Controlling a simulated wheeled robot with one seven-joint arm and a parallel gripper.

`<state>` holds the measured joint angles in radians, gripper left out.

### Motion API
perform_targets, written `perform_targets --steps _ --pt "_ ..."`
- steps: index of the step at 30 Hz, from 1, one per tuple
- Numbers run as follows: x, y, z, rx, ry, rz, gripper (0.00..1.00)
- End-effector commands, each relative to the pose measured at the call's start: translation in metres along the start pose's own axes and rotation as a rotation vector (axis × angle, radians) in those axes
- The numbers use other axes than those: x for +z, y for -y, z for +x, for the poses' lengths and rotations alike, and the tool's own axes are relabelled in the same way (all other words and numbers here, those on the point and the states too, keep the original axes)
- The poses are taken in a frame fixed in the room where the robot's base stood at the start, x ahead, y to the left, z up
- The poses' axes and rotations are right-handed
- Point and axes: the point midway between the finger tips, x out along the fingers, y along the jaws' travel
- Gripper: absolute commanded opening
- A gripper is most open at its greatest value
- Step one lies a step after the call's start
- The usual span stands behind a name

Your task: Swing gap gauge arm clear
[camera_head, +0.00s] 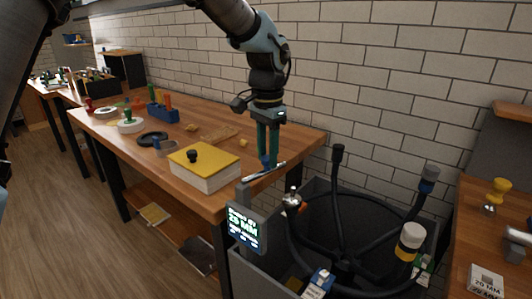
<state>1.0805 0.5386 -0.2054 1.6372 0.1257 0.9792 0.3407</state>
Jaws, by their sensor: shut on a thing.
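The gap gauge (245,224) stands at the near corner of the wooden table, with a dark upright post and a lit display reading about 29 MM. Its slim metallic arm (256,175) reaches from the top of the post toward the upper right. My gripper (266,160) points down from above at the table's right end. Its fingers are shut on the gauge arm, at a blue part near the arm's middle. The fingers hide part of this blue piece, and the exact contact is small in view.
A white box with a yellow lid (205,165) stands just left of the gauge. A dark ring (151,139) and small tools lie farther left. A large grey bin (335,190) with black curved arms and bottles stands right of the table. Another wooden table (455,240) is at far right.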

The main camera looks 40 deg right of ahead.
Motion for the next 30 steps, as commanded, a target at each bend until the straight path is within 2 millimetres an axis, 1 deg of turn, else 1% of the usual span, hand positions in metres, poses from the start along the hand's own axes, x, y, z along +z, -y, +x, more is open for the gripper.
perform_targets --steps 9,18,24,30 --pt "0.003 0.023 -0.001 -0.001 -0.001 -0.300 0.00" --pt "0.011 0.040 -0.001 -0.002 -0.002 -0.541 0.00" --pt "0.015 0.046 -0.001 -0.002 -0.003 -0.647 0.00" --pt "0.018 0.050 -0.001 -0.002 -0.003 -0.707 0.00"
